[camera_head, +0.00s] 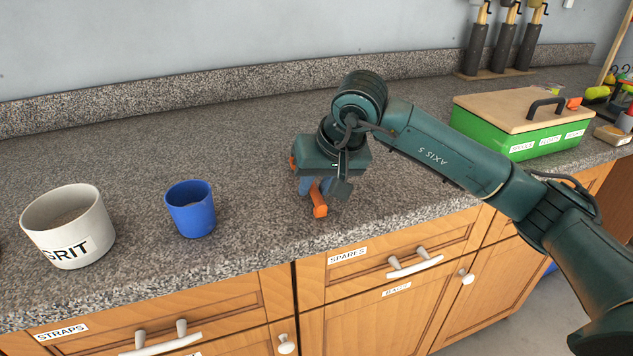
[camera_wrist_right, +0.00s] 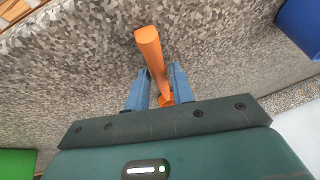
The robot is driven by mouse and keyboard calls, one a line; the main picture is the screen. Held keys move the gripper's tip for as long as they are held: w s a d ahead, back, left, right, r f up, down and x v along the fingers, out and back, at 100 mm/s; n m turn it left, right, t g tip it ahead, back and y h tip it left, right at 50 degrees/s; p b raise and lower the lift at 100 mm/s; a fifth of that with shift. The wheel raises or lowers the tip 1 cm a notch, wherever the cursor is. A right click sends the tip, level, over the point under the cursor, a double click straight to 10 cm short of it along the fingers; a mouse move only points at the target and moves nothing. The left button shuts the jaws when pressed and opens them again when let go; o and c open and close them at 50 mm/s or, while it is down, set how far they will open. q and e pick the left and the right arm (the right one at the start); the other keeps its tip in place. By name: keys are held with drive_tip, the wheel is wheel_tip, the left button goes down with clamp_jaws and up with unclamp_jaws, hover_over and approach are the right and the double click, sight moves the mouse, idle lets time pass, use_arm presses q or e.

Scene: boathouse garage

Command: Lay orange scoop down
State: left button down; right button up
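The orange scoop (camera_head: 319,205) shows partly below my right gripper (camera_head: 315,186), close over or on the counter near its front edge. The gripper points down, and its blue fingers stand close on both sides of the scoop's orange handle. The rest of the scoop is hidden by the gripper. I cannot tell whether the scoop touches the counter. My left gripper is not in view.
The speckled counter (camera_head: 130,125) has free room behind the gripper. A blue cup (camera_head: 190,210) and a white GRIT pot (camera_head: 68,235) stand at left. A green box (camera_head: 490,130) with a wooden lid (camera_head: 515,107) stands at right. Drawers (camera_head: 400,262) lie below the front edge.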

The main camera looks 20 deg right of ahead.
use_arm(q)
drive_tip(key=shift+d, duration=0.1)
use_arm(e)
drive_tip(key=o, duration=0.3)
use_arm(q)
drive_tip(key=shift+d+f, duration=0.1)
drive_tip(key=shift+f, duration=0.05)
use_arm(e)
drive_tip(key=v, duration=1.3)
drive_tip(key=shift+r, duration=0.1)
